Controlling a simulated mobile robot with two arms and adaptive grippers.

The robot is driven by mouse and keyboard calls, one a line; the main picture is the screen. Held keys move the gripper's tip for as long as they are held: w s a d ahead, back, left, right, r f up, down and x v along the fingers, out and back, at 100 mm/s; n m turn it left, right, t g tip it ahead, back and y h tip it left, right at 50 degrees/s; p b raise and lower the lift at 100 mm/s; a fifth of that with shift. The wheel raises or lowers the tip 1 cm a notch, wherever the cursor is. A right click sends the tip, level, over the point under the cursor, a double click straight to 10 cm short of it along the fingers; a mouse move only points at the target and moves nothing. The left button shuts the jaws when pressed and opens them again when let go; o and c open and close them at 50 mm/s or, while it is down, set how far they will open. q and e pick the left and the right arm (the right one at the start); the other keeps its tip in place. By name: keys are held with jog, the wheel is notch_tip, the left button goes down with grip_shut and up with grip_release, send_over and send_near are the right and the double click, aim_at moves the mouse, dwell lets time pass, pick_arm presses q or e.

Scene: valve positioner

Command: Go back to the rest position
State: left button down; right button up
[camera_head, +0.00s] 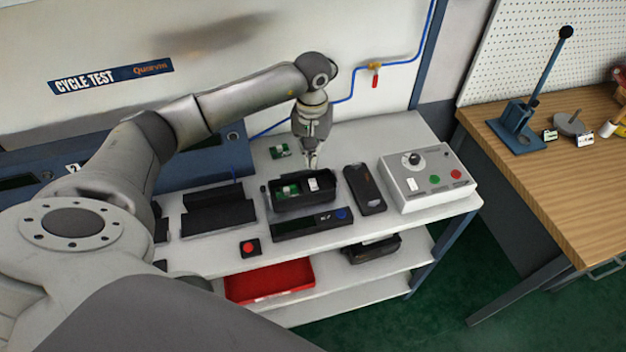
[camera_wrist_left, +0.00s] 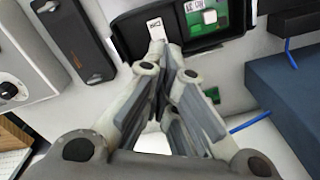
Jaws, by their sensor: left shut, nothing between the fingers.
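My left gripper (camera_head: 312,163) hangs pointing down over the back edge of an open black housing (camera_head: 298,205) on the white bench. Its fingers are shut with nothing between them, as the left wrist view (camera_wrist_left: 163,62) also shows. The housing holds a green board (camera_head: 286,192) and a small white part (camera_head: 313,184). In the wrist view the fingertips overlap the lower end of the white part (camera_wrist_left: 156,27); I cannot tell whether they touch it. My right gripper is not in view.
A grey control box (camera_head: 428,178) and a black cover (camera_head: 364,189) stand to the right. A black stand (camera_head: 220,212) is left, a red button (camera_head: 249,248) in front. A loose green board (camera_head: 280,151) lies behind. A red tray (camera_head: 269,281) sits on the lower shelf.

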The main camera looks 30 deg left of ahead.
pick_arm(q)
jog(key=shift+r, duration=0.3)
